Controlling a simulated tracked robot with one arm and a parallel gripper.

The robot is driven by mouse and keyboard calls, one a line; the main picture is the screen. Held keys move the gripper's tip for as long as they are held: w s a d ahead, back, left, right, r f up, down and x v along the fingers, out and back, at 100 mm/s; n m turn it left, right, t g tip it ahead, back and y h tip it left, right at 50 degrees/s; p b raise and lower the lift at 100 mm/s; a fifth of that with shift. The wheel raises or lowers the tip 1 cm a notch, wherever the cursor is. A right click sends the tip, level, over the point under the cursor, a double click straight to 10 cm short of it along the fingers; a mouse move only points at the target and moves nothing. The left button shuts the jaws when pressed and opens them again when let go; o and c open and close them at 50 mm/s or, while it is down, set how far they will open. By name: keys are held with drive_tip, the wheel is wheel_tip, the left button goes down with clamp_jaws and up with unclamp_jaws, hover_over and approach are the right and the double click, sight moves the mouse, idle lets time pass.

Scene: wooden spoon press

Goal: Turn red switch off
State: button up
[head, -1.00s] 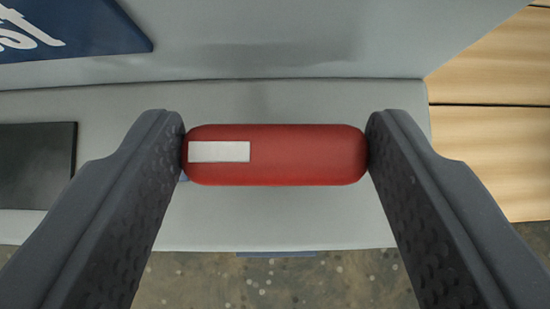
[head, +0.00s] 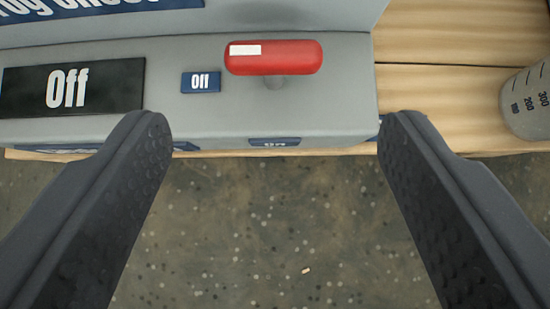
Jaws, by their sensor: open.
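The red switch (head: 273,60) is a rounded red bar with a white mark on its left end. It stands on a short grey stem on the grey machine panel (head: 225,128), in the upper middle of the head view. A black display (head: 74,89) further left reads "Off". My gripper (head: 269,130) is open and empty. Its two fingers are wide apart, nearer the camera, and do not touch the switch.
A wooden surface (head: 450,100) lies right of the panel, with a clear measuring cup (head: 527,104) at the right edge. A blue label (head: 274,142) is on the panel's front edge. The speckled floor (head: 270,230) below is clear.

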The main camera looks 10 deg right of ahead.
drive_tip(key=shift+p+v, duration=0.5)
drive_tip(key=shift+v, duration=1.75)
